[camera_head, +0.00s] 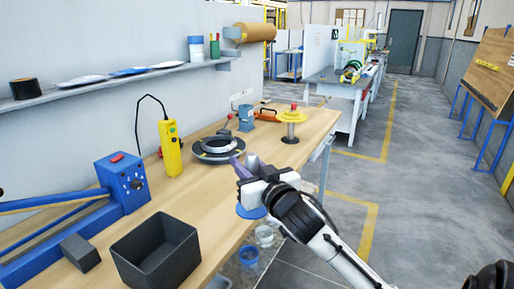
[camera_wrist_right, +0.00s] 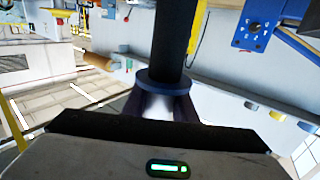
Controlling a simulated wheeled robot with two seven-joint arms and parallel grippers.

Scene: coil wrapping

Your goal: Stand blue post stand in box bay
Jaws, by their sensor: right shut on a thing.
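My right gripper (camera_head: 246,166) is over the right edge of the bench, its fingers pointing left. It is shut on the blue post stand, whose blue round part (camera_head: 250,211) shows just below the gripper. In the right wrist view a dark post (camera_wrist_right: 175,40) with a blue collar (camera_wrist_right: 165,82) stands between the fingers (camera_wrist_right: 150,106); the rest of it is hidden. A dark grey open box (camera_head: 190,248) sits at the front of the bench, left of and nearer than the gripper. It looks empty. My left gripper is not in view.
A small grey block (camera_head: 80,252) lies left of the box, near a blue control box (camera_head: 122,182). Bare bench top lies between box and rings.

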